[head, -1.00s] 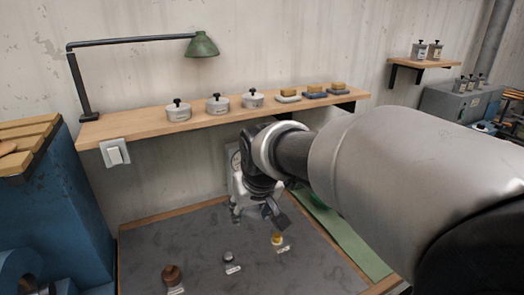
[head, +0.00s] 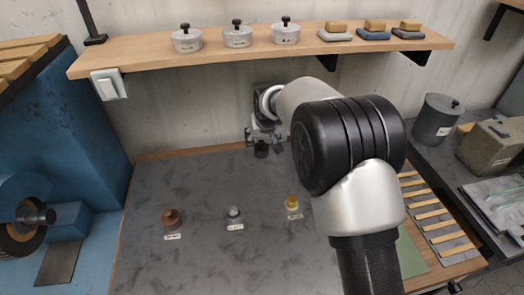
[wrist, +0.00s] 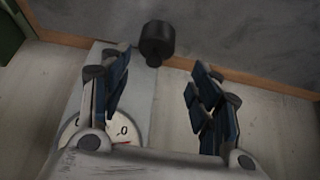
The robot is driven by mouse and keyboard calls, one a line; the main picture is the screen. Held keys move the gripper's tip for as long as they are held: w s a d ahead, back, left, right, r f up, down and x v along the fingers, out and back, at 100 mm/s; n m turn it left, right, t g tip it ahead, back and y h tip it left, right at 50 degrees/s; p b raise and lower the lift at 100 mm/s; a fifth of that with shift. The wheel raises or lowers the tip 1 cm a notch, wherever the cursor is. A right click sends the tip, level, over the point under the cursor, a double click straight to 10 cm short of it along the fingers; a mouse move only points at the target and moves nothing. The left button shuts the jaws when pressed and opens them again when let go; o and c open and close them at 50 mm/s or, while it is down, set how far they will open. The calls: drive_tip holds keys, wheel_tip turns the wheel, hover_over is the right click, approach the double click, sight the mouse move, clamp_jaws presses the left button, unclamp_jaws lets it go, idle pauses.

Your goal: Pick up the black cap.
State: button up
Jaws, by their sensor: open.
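The black cap (head: 261,151) is a small dark cylinder near the back edge of the grey work mat (head: 190,255). In the wrist view the black cap (wrist: 157,43) shows just beyond the fingertips, nearer the left finger, close to the wooden edging. My gripper (head: 265,143) is at the back of the mat, right by the cap, and partly overlaps it in the head view. In the wrist view my gripper (wrist: 163,68) has its fingers spread wide with nothing between them. Whether a finger touches the cap cannot be told.
A brown knob (head: 172,218), a grey knob (head: 234,213) and a yellow one (head: 292,203) stand by labels on the mat. A wooden shelf (head: 150,58) with pots and blocks hangs above. A dial (wrist: 85,130) lies under my left finger in the wrist view. Mid-mat is clear.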

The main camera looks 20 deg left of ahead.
sight(262, 143)
drive_tip(key=b+x, duration=0.1)
drive_tip(key=x, duration=0.4)
drive_tip(key=b+x, duration=0.1)
drive_tip(key=x, duration=0.2)
drive_tip(key=shift+w+d+b, duration=0.25)
drive_tip(key=shift+b, duration=0.1)
drive_tip(key=shift+c, duration=0.4)
drive_tip(key=c, duration=0.7)
